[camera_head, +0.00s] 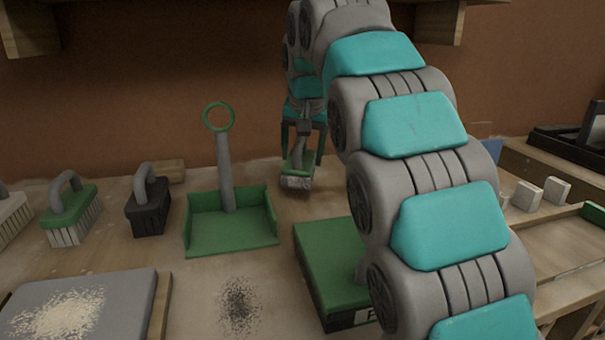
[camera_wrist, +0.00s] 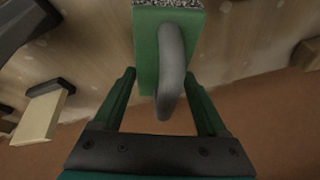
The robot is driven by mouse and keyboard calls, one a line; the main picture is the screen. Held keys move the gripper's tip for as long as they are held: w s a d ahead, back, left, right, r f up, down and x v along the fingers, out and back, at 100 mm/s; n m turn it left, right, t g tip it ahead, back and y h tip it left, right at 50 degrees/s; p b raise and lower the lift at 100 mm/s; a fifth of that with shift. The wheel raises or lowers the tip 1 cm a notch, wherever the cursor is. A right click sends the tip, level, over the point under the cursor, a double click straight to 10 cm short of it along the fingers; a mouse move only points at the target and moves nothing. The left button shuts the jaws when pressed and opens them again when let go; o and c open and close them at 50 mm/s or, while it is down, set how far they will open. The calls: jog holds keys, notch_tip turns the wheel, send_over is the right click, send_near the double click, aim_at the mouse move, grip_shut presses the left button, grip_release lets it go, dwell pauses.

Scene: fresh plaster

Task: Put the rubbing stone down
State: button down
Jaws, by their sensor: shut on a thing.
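My gripper (camera_head: 301,150) is at the back middle of the bench, pointing down. It is shut on the rubbing stone (camera_head: 296,182), a small green block with a speckled grey face and a grey loop handle. In the wrist view the green block (camera_wrist: 148,50) sits just beyond the fingers, and its grey handle (camera_wrist: 172,65) reaches back between the two green fingers of my gripper (camera_wrist: 160,85). The stone is close to the bench top (camera_head: 180,270); I cannot tell whether it touches. My arm hides part of the bench to its right.
A green dustpan (camera_head: 232,232) with an upright handle stands left of the stone, and a green-topped box (camera_head: 330,265) is in front. Brushes (camera_head: 72,215) stand farther left. Small pale blocks (camera_head: 556,190) are at right. Some bare bench lies around the stone.

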aim_at(303, 159)
notch_tip(303, 159, down, 4)
jog(key=b, duration=0.2)
jog(key=shift+r+b, duration=0.1)
jog(key=shift+b, duration=0.3)
jog(key=shift+r, duration=0.15)
grip_release()
jog(key=p+v, duration=0.2)
jog(key=v, duration=0.9)
jog(key=shift+r+p, duration=0.1)
jog(key=shift+p, duration=0.3)
jog(key=shift+s+d+r, duration=0.1)
jog(key=shift+s+r, duration=0.1)
jog(key=shift+r, duration=0.15)
